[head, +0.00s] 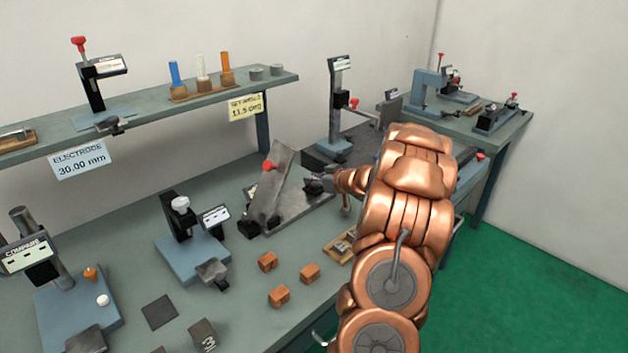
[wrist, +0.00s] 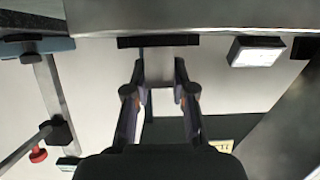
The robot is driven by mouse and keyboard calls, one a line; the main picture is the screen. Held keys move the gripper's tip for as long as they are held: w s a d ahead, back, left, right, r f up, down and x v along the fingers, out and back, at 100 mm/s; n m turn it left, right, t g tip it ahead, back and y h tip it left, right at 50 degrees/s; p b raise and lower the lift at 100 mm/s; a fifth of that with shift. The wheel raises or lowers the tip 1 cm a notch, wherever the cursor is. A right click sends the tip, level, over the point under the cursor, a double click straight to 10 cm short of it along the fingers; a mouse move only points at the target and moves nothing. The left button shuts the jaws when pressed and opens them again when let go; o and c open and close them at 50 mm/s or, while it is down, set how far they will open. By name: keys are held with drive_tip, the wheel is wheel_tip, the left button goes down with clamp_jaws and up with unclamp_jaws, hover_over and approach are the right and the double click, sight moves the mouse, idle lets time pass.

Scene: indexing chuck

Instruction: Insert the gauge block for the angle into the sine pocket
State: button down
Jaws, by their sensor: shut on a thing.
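My gripper (head: 318,184) is at the right side of the tilted sine plate (head: 270,190), which leans on a grey base on the bench. In the wrist view my gripper (wrist: 159,92) is shut on a pale grey gauge block (wrist: 158,68) between its fingertips. The block's far end is close to a dark bar (wrist: 158,41) under a wide metal edge; I cannot tell whether it touches or enters anything. In the head view the block is too small to make out. A small wooden tray (head: 329,250) with grey blocks lies on the bench, partly behind my arm.
Several orange blocks (head: 268,262) lie in front of the sine plate. A blue-based gauge stand (head: 190,255) is to the left. A yellow set-angle card (head: 245,106) reading about 11.5 hangs on the shelf (head: 190,103). A tall gauge stand (head: 336,110) stands behind.

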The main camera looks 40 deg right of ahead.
drive_tip(key=shift+s+f, duration=0.1)
drive_tip(key=shift+f, duration=0.25)
drive_tip(key=shift+a+f, duration=0.2)
drive_tip(key=shift+f, duration=0.2)
drive_tip(key=c, duration=1)
unclamp_jaws()
drive_tip(key=shift+s+f, duration=0.1)
drive_tip(key=shift+f, duration=0.2)
drive_tip(key=shift+a+f, duration=0.1)
drive_tip(key=shift+f, duration=0.05)
drive_tip(key=shift+s+f, duration=0.1)
drive_tip(key=shift+r, duration=0.5)
drive_tip(key=v, duration=0.4)
drive_tip(key=r+b+v, duration=0.1)
drive_tip(key=v, duration=0.7)
drive_tip(key=shift+w+d+r+b, duration=0.25)
drive_tip(key=shift+d+r+b, duration=0.05)
drive_tip(key=shift+r, duration=0.05)
drive_tip(key=shift+w, duration=0.1)
